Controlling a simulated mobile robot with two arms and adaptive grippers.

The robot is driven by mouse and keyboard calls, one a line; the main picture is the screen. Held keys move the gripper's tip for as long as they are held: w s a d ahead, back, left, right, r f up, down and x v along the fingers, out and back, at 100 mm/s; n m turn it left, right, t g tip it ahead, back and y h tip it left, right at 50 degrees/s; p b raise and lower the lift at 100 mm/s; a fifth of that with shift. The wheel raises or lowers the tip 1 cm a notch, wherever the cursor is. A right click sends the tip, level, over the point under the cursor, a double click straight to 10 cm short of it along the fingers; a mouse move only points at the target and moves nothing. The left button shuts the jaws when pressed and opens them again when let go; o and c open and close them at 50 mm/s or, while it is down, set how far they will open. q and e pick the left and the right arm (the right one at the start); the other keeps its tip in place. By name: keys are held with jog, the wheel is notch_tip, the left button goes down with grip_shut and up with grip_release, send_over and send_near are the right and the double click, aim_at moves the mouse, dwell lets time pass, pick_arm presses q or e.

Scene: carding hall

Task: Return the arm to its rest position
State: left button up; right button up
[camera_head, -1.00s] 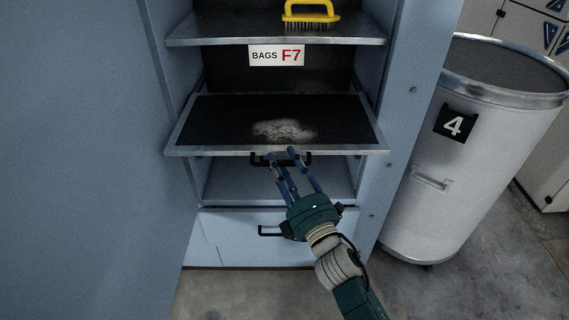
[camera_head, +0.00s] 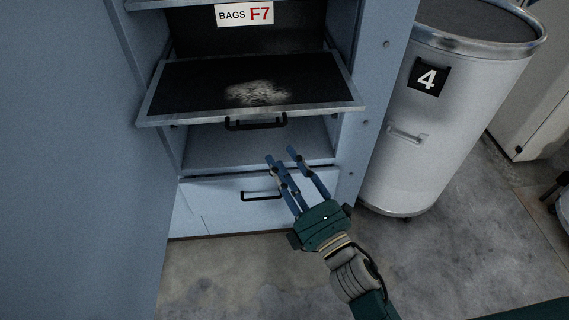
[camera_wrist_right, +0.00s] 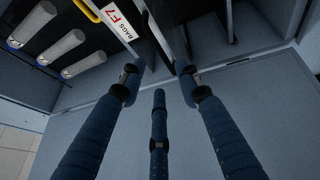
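My right gripper (camera_head: 283,158) is in front of the blue cabinet, lower than the pulled-out dark tray (camera_head: 190,85) and its black handle (camera_head: 256,123). Its blue fingers are spread and nothing is between them. It stands apart from the tray handle. In the right wrist view the fingers (camera_wrist_right: 158,85) are also apart and empty. A pale fibrous patch (camera_head: 258,92) lies on the tray. My left gripper is not in view.
A shut drawer with a black handle (camera_head: 262,196) is below. A large white drum marked 4 (camera_head: 440,120) stands right of the cabinet. A blue door panel (camera_head: 70,150) fills the left. Grey floor (camera_head: 250,280) is open in front.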

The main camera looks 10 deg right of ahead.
dwell(0.3)
jog(key=d+f+m+g+h, duration=0.2)
jog(key=f+m, duration=0.1)
jog(key=f, duration=0.9)
jog(key=d+f+m+g+h, duration=0.1)
jog(key=d+f+m+g, duration=0.15)
jog(key=f, duration=0.95)
jog(key=s+d+f+m+g+h, duration=0.1)
jog(key=s+d+f+m+g, duration=0.2)
jog(key=f, duration=0.5)
jog(key=s+d+f+m+g+h, duration=0.1)
jog(key=s+f+m, duration=0.1)
jog(key=s+f, duration=0.5)
jog(key=s+d+f+m+g+h, duration=0.1)
jog(key=s+d+f+m+g, duration=0.1)
jog(key=s+f, duration=0.5)
jog(key=s+d+f+m+g+h, duration=0.1)
jog(key=s+d+f+m+g, duration=0.2)
jog(key=f, duration=0.5)
jog(key=s+d+f+m+g, duration=0.2)
jog(key=s+f, duration=0.2)
jog(key=s, duration=0.7)
jog(key=s+d+f+m+g, duration=0.2)
jog(key=s+f, duration=0.3)
jog(key=s, duration=0.6)
jog(key=shift+s+d+m+h, duration=0.35)
jog(key=shift+d+m+h, duration=0.05)
jog(key=shift+m, duration=0.35)
